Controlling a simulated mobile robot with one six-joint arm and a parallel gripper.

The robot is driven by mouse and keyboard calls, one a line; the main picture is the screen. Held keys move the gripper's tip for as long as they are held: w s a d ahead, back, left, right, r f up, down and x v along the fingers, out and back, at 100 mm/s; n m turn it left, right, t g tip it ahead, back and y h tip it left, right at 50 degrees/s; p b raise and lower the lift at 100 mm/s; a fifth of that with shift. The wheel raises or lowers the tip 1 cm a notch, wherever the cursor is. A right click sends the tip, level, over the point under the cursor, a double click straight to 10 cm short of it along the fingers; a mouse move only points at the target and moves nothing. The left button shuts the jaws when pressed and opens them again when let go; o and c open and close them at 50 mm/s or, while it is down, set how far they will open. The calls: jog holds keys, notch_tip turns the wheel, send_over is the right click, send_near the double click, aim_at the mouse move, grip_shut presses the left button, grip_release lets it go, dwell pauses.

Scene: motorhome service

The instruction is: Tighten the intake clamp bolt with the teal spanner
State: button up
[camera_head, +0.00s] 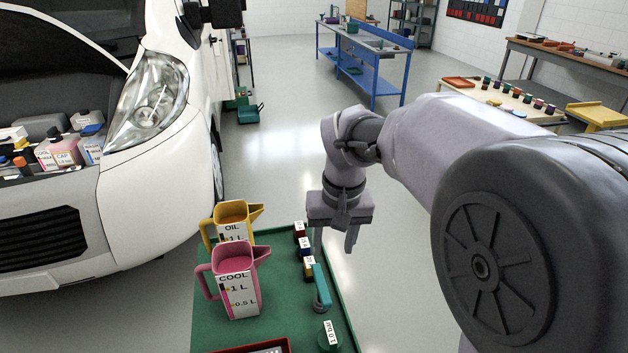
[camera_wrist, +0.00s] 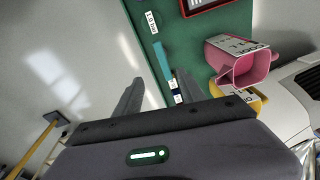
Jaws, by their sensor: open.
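The teal spanner (camera_head: 321,284) lies near the right edge of the green cart top (camera_head: 215,325), with a grey end towards the front. It also shows in the wrist view (camera_wrist: 162,62), beyond and roughly between the finger tips. My gripper (camera_head: 334,243) is open and empty, above the far right edge of the cart, behind the spanner and apart from it. Its two fingers also show in the wrist view (camera_wrist: 158,85). I cannot make out the intake clamp bolt; only part of the white motorhome's open front (camera_head: 50,120) is in view.
A pink COOL jug (camera_head: 236,282) and a yellow OIL jug (camera_head: 232,214) stand left of the spanner. Several small labelled containers line the cart's right edge, one labelled container (camera_head: 328,337) near the front. A red-rimmed tray (camera_head: 285,342) is in front. The floor right of the cart is clear.

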jog(key=n+g, duration=0.1)
send_near(320, 282)
jog(key=shift+h, duration=0.3)
jog(key=f+b, duration=0.1)
jog(key=f, duration=0.1)
jog(key=f+b, duration=0.2)
jog(key=f, duration=0.1)
jog(key=f+b, duration=0.1)
jog(key=f, duration=0.1)
jog(key=shift+a+f, duration=0.25)
notch_tip(320, 282, down, 6)
jog(key=b, duration=0.3)
jog(key=shift+d, duration=0.15)
jog(key=shift+s+r, duration=0.1)
jog(key=shift+r, duration=0.05)
jog(key=shift+c, duration=1.1)
grip_shut()
